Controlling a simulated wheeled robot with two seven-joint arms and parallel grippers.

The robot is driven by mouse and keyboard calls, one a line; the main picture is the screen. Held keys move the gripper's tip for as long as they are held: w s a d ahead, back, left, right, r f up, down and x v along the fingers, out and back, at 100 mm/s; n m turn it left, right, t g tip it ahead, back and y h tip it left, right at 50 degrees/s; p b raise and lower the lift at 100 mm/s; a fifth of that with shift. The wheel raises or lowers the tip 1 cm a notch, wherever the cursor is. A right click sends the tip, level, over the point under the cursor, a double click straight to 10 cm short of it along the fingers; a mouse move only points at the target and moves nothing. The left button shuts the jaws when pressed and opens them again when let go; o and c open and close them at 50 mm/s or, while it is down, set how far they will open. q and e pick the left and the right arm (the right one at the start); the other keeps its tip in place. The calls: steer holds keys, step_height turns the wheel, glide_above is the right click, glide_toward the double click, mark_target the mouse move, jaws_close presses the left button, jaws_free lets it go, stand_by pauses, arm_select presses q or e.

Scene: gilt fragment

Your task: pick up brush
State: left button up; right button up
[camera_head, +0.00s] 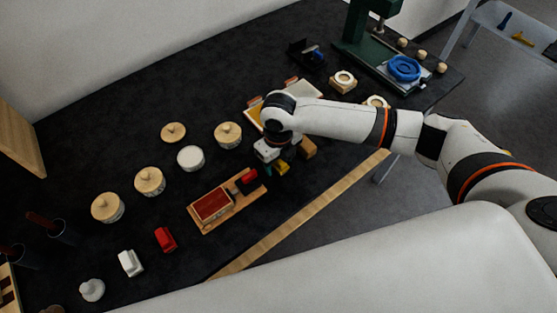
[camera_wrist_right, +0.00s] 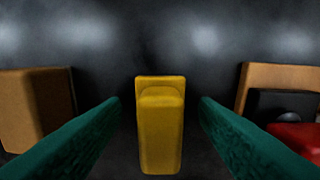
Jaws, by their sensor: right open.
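My right gripper (camera_head: 276,169) is low over the dark bench, beside a wooden tray. In the right wrist view its two green fingers are apart, one on each side of a yellow, upright-looking piece (camera_wrist_right: 160,130), with dark gaps on both sides. This yellow piece looks like the brush seen from above, but its bristles cannot be made out. In the head view a bit of yellow (camera_head: 283,167) shows at the fingers, mostly hidden by the gripper. My left gripper is not in view.
The wooden tray (camera_head: 233,207) with red and black items lies close left of the gripper. A brown block (camera_head: 307,147) stands close on the other side. Several lidded round pots, a green press (camera_head: 358,30) and a light wooden front edge (camera_head: 300,217) surround the work area.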

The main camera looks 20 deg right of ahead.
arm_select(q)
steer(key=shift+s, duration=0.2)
arm_select(e)
steer(key=shift+c, duration=1.3)
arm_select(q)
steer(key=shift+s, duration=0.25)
arm_select(e)
steer(key=c, duration=0.8)
